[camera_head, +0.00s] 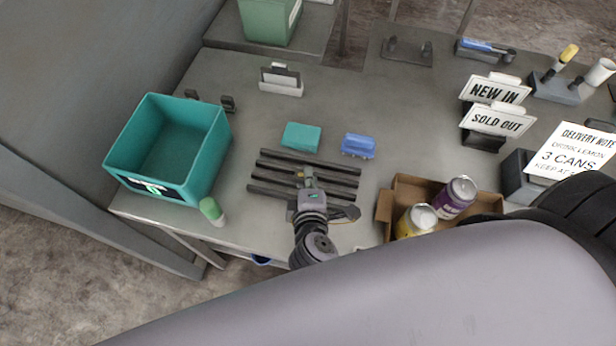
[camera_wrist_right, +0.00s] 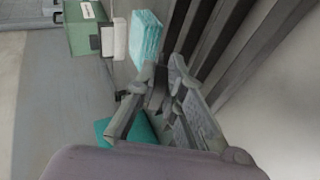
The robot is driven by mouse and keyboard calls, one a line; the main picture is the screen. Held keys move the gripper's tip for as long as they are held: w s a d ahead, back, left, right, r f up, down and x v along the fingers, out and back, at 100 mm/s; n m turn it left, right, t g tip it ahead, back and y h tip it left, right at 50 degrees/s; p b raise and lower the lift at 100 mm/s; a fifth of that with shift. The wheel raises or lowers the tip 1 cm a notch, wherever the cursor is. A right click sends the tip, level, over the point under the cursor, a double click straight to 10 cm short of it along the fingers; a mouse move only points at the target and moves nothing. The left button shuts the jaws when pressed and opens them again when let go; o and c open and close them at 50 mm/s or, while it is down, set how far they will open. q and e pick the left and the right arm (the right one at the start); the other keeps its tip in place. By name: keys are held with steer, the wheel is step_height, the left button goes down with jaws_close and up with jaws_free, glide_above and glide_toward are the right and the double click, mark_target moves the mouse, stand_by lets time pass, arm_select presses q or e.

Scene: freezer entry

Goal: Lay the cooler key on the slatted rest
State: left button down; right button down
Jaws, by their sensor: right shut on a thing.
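The slatted rest (camera_head: 340,180), a row of dark parallel bars, lies on the grey bench; its bars also cross the top of the right wrist view (camera_wrist_right: 232,40). My right gripper (camera_head: 308,182) is over the middle of the rest, with its fingers towards the bars. In the right wrist view the fingertips (camera_wrist_right: 165,82) are close together on a small dark piece (camera_wrist_right: 156,95), seemingly the cooler key. Most of it is hidden by the fingers, and I cannot tell whether it touches the bars. My left gripper is not in view.
A teal bin (camera_head: 120,165) and a green-capped bottle (camera_head: 212,211) are left of the rest. A teal block (camera_head: 301,137) and a blue item (camera_head: 358,146) lie just behind it. A cardboard box (camera_head: 385,206) with cans is close on the right. Bench further back is partly clear.

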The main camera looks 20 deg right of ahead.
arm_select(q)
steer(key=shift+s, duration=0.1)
arm_select(e)
steer(key=c, duration=1.6)
jaws_free()
steer(key=shift+c, duration=0.2)
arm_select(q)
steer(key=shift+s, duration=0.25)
arm_select(e)
steer(key=shift+o, duration=0.2)
steer(key=shift+o, duration=0.2)
steer(key=o, duration=0.6)
steer(key=shift+s, duration=0.1)
steer(key=shift+c, duration=0.2)
steer(key=shift+s+a+r+p, duration=0.15)
steer(key=shift+s+r+p, duration=0.05)
steer(key=shift+r+p, duration=0.4)
arm_select(q)
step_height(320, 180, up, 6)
steer(key=p, duration=0.4)
steer(key=shift+p, duration=0.4)
arm_select(e)
steer(key=s+a+r, duration=0.2)
steer(key=s+r, duration=0.1)
steer(key=r, duration=0.3)
steer(key=shift+r, duration=0.2)
